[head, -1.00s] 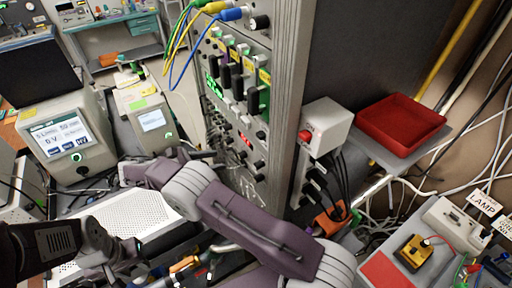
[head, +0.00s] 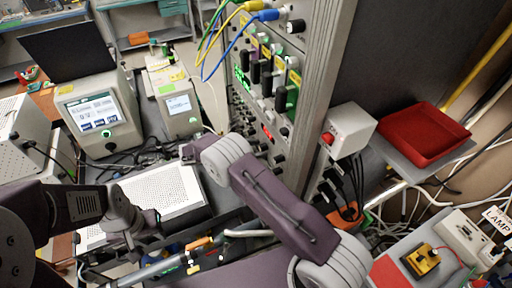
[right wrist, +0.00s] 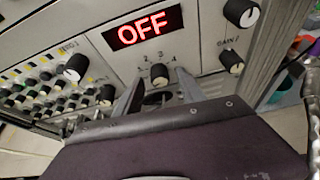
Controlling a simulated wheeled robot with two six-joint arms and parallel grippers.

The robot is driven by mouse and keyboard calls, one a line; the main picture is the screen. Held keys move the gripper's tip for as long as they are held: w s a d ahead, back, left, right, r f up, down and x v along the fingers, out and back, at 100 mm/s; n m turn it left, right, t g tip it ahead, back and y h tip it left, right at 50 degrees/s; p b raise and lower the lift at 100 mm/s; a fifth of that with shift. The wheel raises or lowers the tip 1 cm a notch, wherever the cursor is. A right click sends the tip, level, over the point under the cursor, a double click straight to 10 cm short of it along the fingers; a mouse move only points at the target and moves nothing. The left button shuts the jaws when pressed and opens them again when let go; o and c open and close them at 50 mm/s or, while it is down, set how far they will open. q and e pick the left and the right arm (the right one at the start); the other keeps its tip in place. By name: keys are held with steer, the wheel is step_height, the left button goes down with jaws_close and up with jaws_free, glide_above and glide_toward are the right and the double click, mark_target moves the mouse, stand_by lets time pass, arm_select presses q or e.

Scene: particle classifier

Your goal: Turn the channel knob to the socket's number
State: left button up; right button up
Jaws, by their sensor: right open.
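A red display (right wrist: 143,28) above reads OFF. In the head view, the tall rack panel (head: 262,100) is seen at a steep angle, and my right gripper (head: 190,152) points at its lower part. My left gripper (head: 145,219) is low at the left, away from the rack; its jaws are unclear.
Green, yellow and blue cables (head: 235,18) plug into the rack's top. Other knobs (right wrist: 76,67) surround the channel knob. Instruments with screens (head: 97,112) stand left. A red tray (head: 424,133) is at right.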

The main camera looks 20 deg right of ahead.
steer(key=shift+d, duration=0.2)
jaws_close()
steer(key=shift+s+f+m+t+b, duration=0.1)
steer(key=shift+m+t+b, duration=0.7)
steer(key=shift+m+b, duration=0.65)
steer(key=shift+s+f+m+t+b, duration=0.1)
steer(key=shift+m+t+b, duration=0.8)
steer(key=shift+b, duration=1.05)
steer(key=shift+r, duration=0.1)
